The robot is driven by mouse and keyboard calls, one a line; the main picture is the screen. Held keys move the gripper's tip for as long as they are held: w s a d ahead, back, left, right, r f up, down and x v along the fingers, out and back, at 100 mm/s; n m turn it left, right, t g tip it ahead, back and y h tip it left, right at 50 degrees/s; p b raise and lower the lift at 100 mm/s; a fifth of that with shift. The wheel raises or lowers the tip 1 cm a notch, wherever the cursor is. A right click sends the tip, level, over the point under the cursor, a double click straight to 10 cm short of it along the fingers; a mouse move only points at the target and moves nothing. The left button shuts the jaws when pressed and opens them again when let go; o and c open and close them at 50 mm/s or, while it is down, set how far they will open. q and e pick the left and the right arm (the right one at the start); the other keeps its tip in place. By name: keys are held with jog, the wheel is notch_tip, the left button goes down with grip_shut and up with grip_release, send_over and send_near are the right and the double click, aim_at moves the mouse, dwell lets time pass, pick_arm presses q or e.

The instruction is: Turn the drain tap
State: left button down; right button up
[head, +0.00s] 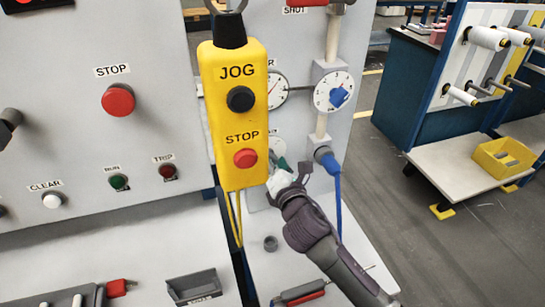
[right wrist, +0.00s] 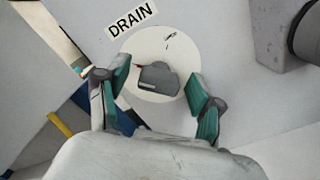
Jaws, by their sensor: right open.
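The drain tap (right wrist: 158,78) is a dark grey handle on a round white plate (right wrist: 150,42), under a DRAIN label (right wrist: 130,17), in the right wrist view. A small red mark shows at its left end. My right gripper (right wrist: 160,88) is open, with one teal-padded finger on each side of the tap. Gaps show between the pads and the handle. In the head view my right gripper (head: 280,172) is beside the lower right of the yellow pendant, and the tap cannot be made out there. My left gripper is not in view.
The yellow JOG/STOP pendant (head: 233,120) hangs close to my right gripper. A blue hose (head: 338,200) runs down just right of it. A dial with a blue pointer (head: 335,92) is above. Below is a pale shelf (head: 325,255) with small items.

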jog(key=shift+w, duration=0.1)
jog(key=c, duration=1.2)
jog(key=shift+o, duration=0.2)
jog(key=shift+m, duration=0.3)
jog(key=m, duration=0.4)
jog(key=shift+m+p, duration=0.3)
jog(key=shift+p, duration=0.1)
jog(key=m, duration=0.4)
jog(key=shift+f+p, duration=0.1)
jog(key=shift+p, duration=0.2)
jog(key=m, duration=0.5)
jog(key=shift+p, duration=0.35)
jog(key=shift+f+m+p, duration=0.1)
jog(key=shift+m+p, duration=0.3)
jog(key=shift+m, duration=1.4)
